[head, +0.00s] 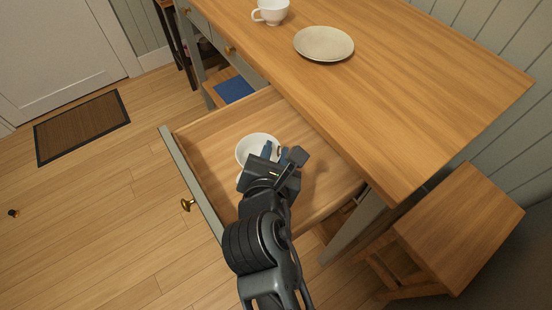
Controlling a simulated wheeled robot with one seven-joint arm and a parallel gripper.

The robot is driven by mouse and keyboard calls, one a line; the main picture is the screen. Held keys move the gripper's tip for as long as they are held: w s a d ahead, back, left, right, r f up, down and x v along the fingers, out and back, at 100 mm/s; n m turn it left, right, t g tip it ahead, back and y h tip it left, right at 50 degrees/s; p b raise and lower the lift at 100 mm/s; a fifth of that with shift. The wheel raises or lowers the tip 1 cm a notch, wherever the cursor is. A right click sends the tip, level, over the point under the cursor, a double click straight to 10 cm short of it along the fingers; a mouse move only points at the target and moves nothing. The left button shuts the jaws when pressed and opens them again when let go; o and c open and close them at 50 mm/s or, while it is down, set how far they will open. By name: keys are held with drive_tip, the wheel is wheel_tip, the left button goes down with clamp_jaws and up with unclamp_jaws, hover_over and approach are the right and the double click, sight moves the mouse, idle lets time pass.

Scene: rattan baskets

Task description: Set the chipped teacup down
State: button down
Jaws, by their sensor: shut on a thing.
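A white cup (254,146) is at my gripper (274,152), over or in the open drawer (205,150). My gripper is shut on its near right side. The arm hides part of the cup, and I see no chip on it. I cannot tell whether the cup touches the drawer floor. A second white cup (272,12) with a handle stands upright on the table (430,80) at the top edge of the view.
A cream plate (323,43) lies on the table near its front edge. The tabletop overhangs the drawer's right side. The drawer floor around the cup looks clear. A wooden stool (460,225) stands at lower right. A brown mat (82,125) lies by the door.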

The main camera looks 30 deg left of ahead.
drive_tip(key=x, duration=0.2)
drive_tip(key=shift+w+a+f, duration=0.1)
drive_tip(key=shift+w+f, duration=0.05)
drive_tip(key=shift+f, duration=0.15)
drive_tip(key=shift+f+b, duration=0.45)
drive_tip(key=shift+f, duration=1.5)
drive_tip(key=c, duration=0.9)
unclamp_jaws()
drive_tip(key=p+v, duration=0.1)
drive_tip(key=v, duration=1.1)
drive_tip(key=shift+r, duration=0.1)
